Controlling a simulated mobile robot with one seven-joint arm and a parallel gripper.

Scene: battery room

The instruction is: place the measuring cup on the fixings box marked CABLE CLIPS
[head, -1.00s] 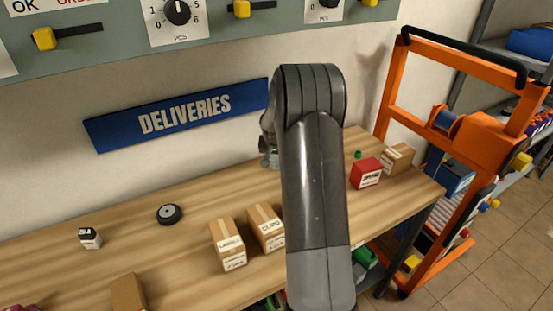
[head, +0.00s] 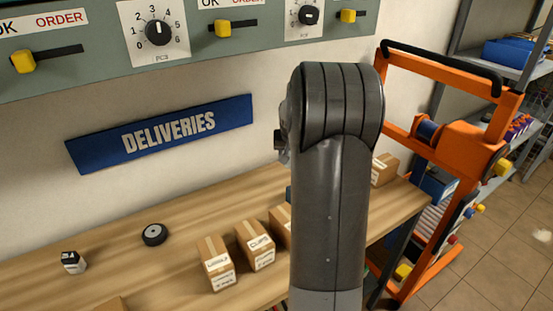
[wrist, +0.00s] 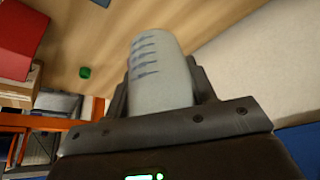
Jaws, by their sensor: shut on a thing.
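The measuring cup (wrist: 160,75), pale and translucent with dark graduation marks, sits between the two fingers of my gripper (wrist: 163,88) in the wrist view. My gripper is shut on it. In the head view my arm hides the cup and most of the gripper. A cardboard box (head: 256,259) on the bench has a top label that seems to read CLIPS; its smaller front print is too small to read. The gripper is apart from this box, farther back and to the right.
Another cardboard box (head: 217,278) stands left of it, and a third (head: 281,226), partly hidden by my arm, right of it. A dark round item (head: 155,234) and a small jar (head: 73,262) lie left. The wrist view shows a red box (wrist: 20,35) and small green item (wrist: 84,72).

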